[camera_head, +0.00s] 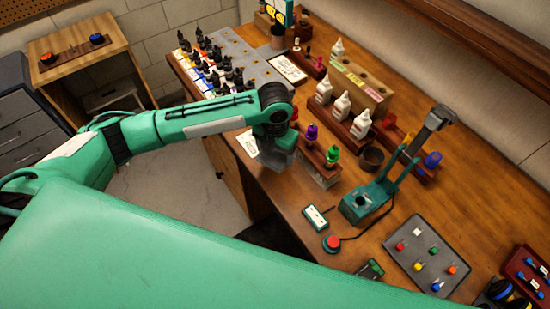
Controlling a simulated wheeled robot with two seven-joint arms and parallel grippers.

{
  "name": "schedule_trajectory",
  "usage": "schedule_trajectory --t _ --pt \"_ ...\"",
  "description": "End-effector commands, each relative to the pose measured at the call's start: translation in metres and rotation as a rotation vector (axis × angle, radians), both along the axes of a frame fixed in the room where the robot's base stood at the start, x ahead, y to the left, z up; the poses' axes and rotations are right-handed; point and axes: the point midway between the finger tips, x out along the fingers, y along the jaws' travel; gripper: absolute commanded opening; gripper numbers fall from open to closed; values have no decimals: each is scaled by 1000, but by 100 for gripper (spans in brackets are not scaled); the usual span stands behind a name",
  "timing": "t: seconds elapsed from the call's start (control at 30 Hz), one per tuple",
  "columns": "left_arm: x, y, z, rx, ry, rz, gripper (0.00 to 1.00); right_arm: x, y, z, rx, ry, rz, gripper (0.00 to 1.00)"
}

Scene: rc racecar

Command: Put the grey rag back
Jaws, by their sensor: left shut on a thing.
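My left arm reaches in from the left, and my left gripper (276,152) points down over the workbench's near edge. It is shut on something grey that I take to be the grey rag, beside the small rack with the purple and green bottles. The wrist hides most of the fingers, and the line between gripper and rag is hard to make out. No other grey rag shows clearly. My right gripper is not in view.
The wooden workbench (292,222) holds a small rack (318,170) of bottles, a teal stand (365,203), a dark cup (371,160), white bottles (342,103) and a grey tray (428,256). A rack of dark bottles (215,68) stands at the far left end.

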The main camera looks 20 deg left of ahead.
Motion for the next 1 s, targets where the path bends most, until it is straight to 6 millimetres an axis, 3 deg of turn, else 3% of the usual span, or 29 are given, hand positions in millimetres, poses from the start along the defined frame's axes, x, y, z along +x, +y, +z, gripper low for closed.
schedule_trajectory --t 0.27,0.5,0.83,0.87,0.97,1.0 --pt "0 0 -22 -1 1 1 55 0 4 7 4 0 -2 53" --pt "0 0 -54 -1 1 1 55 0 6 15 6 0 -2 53" --pt "0 0 -58 0 -1 1 55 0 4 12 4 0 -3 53" --pt "0 0 -59 0 -1 1 78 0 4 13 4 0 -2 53" --pt "1 0 -58 0 -1 1 98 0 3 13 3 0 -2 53" --pt "1 0 -58 0 -1 1 98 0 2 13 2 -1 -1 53"
